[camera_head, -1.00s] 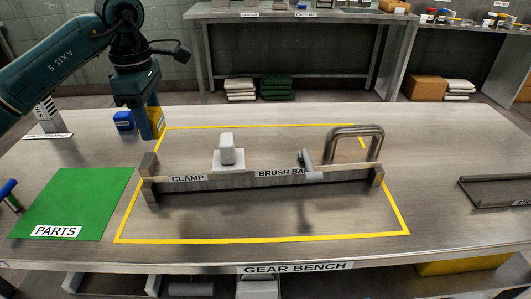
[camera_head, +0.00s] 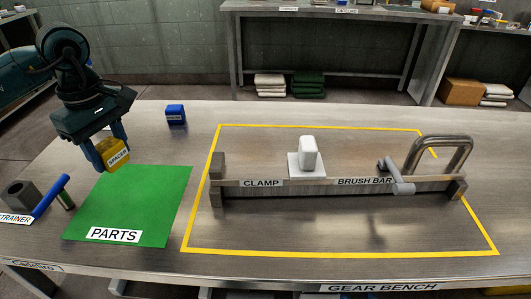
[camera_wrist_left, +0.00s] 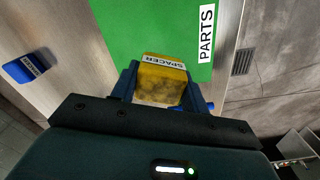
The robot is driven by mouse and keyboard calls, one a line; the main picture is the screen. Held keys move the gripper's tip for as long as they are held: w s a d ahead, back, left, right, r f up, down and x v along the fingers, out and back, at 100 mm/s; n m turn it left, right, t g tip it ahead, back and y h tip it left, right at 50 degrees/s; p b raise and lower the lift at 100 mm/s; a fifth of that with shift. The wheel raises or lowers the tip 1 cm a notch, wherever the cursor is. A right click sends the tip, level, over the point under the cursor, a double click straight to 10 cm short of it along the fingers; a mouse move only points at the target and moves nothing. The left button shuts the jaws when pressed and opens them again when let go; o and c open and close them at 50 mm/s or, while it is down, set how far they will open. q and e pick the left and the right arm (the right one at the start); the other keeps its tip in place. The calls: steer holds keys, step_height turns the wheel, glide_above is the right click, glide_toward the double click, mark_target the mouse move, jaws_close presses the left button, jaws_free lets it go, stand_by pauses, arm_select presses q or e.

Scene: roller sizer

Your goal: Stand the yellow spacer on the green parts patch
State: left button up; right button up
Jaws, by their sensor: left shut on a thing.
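The yellow spacer (camera_head: 114,154) is a small block with a white SPACER label. My left gripper (camera_head: 106,154) is shut on it and holds it near the far left corner of the green parts patch (camera_head: 140,200). The spacer also shows between the fingers in the left wrist view (camera_wrist_left: 162,84), over the edge of the green patch (camera_wrist_left: 145,25). I cannot tell how high the spacer is above the bench. The patch lies flat with a white PARTS label. My right gripper is not in view.
A blue labelled block (camera_head: 175,114) stands behind the patch. A blue-handled tool (camera_head: 50,197) and a grey block (camera_head: 20,195) lie left of the patch.

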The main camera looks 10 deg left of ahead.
arm_select(q)
glide_above(132, 199)
steer(key=shift+f+b, duration=0.35)
steer(key=shift+f, duration=3.2)
step_height(132, 199, down, 3)
arm_select(e)
steer(key=shift+s+d+r+t, duration=0.1)
steer(key=shift+d+t, duration=0.05)
steer(key=shift+t, duration=0.15)
arm_select(q)
steer(key=shift+f, duration=0.2)
steer(key=o, duration=1)
steer(key=shift+r, duration=0.1)
